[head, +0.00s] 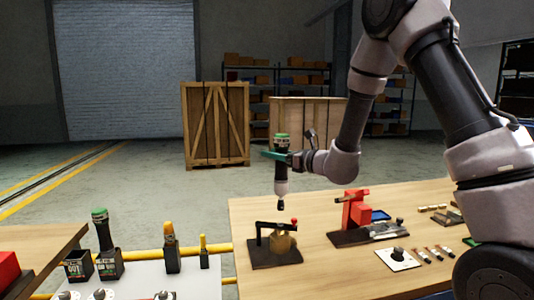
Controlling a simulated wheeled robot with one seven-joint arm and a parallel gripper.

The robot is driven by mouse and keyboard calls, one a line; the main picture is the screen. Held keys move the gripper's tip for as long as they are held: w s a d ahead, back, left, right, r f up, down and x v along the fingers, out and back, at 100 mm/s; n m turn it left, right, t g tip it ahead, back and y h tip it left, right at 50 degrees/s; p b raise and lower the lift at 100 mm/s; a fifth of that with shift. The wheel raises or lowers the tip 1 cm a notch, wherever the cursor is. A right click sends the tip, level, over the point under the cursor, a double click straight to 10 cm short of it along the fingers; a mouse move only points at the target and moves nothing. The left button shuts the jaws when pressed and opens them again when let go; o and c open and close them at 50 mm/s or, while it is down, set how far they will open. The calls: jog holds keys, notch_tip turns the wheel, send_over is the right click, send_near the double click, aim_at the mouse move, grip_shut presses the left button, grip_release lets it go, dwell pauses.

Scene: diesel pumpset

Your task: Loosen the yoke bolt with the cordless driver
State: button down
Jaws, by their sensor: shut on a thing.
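The driver's lower end points down, above a dark fixture base (275,259) on the wooden bench. On that base stand a brass-coloured block (283,243) and a black yoke bar (271,225), with a red knob (294,221) at the right. A gap shows between the driver's tip and the yoke. The yoke bolt is too small to make out.
A red fixture (354,212) stands to the right on the bench (330,277), with small parts beyond. At the left, a green-topped tool (101,231) stands in a black holder (110,266), near a yellow-topped tool (169,250). Wooden crates (215,125) stand behind.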

jog(key=shift+f, duration=2.25)
jog(key=shift+s+f, duration=0.1)
jog(key=shift+f, duration=0.5)
dwell(1.6)
jog(key=shift+r, duration=0.35)
dwell(1.5)
jog(key=shift+r, duration=2.5)
